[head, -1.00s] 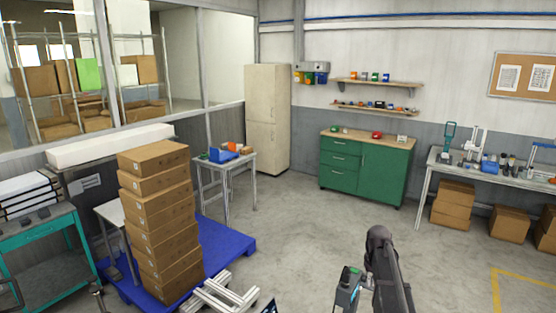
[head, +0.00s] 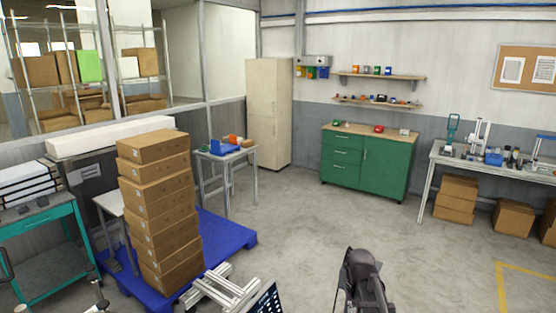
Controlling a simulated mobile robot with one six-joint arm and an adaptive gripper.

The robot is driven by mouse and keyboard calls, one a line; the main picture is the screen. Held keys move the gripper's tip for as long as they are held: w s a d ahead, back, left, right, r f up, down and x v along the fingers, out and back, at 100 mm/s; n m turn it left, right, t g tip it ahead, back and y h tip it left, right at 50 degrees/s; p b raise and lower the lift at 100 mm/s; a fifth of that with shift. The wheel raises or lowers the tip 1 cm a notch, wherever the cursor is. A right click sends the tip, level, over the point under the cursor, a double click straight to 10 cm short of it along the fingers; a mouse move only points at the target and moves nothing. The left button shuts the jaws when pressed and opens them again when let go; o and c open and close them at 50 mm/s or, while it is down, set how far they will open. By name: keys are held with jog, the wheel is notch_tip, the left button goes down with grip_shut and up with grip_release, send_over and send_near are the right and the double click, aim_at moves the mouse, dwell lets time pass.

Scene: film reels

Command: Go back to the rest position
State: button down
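A dark part of my own arm rises at the bottom edge of the head view, right of centre. The fingers of my gripper do not show, so I cannot see whether it holds anything. No film reel can be made out.
Stacked cardboard boxes (head: 158,205) stand on a blue pallet (head: 232,238) at left, beside a teal cart (head: 38,235). A green cabinet (head: 362,165) and a beige locker (head: 268,115) stand at the back. A workbench (head: 429,168) is at right. The middle floor is clear.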

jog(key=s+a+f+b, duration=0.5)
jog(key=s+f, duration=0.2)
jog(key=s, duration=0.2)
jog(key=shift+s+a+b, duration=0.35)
jog(key=shift+b, duration=0.05)
dwell(0.6)
